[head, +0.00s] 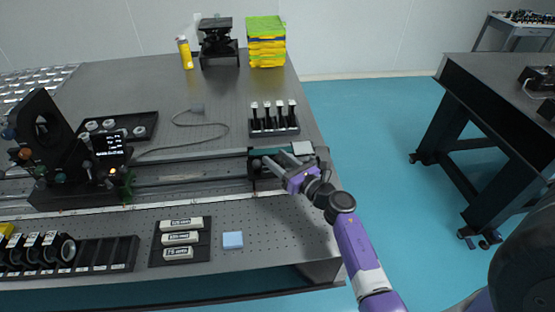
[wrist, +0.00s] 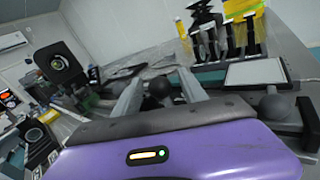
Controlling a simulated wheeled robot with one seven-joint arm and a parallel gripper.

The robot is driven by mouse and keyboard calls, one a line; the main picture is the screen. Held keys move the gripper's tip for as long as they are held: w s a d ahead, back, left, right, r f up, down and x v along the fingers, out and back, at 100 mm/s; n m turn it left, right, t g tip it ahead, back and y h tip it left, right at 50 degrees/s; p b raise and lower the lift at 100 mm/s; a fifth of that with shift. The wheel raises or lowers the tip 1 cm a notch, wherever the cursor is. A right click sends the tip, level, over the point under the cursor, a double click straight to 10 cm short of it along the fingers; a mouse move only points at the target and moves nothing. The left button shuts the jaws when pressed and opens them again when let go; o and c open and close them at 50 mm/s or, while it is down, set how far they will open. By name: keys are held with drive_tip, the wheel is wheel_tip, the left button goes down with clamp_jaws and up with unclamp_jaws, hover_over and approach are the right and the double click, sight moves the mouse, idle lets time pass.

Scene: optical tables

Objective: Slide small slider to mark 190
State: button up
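The long rail (head: 190,172) runs across the table. A small dark slider (head: 262,183) sits near its right end, partly hidden by my gripper. My gripper (head: 275,164) is over that slider, its two fingers apart. In the wrist view my gripper (wrist: 160,84) has a dark round knob (wrist: 160,92) showing between the fingers. I cannot tell if either finger touches it. A pale square plate (head: 302,148) is just right of the fingers; it also shows in the wrist view (wrist: 255,72). Scale marks are too small to read.
A holder with several black posts (head: 273,124) is behind the rail. The rail between carriage and small slider looks clear.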

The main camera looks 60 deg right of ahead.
drive_tip(key=b+v, duration=0.1)
drive_tip(key=v, duration=0.5)
drive_tip(key=shift+s+a+f, duration=0.1)
drive_tip(key=shift+s+f, duration=0.05)
drive_tip(key=shift+s, duration=0.05)
drive_tip(key=shift+s+a+b, duration=0.2)
drive_tip(key=shift+s+b, duration=0.1)
drive_tip(key=shift+s, duration=0.35)
wheel_tip(320, 180, up, 5)
drive_tip(key=m+t+h, duration=0.1)
drive_tip(key=m+h, duration=0.1)
drive_tip(key=m, duration=0.5)
drive_tip(key=s+a+r+m, duration=0.2)
drive_tip(key=a+m, duration=0.3)
drive_tip(key=m, duration=0.1)
drive_tip(key=s+a+r+m, duration=0.2)
drive_tip(key=s+a+m, duration=0.1)
drive_tip(key=a+m, duration=0.3)
drive_tip(key=s+a+m+g+y, duration=0.1)
drive_tip(key=s+a+m+y, duration=0.2)
drive_tip(key=a, duration=0.7)
drive_tip(key=s+a+m+g+y, duration=0.2)
drive_tip(key=s+a+m+y, duration=0.2)
drive_tip(key=s+a+m, duration=0.4)
drive_tip(key=s+a, duration=0.3)
drive_tip(key=s, duration=0.1)
drive_tip(key=shift+a+f+y, duration=0.15)
drive_tip(key=shift+f+y, duration=0.05)
drive_tip(key=shift+y, duration=0.1)
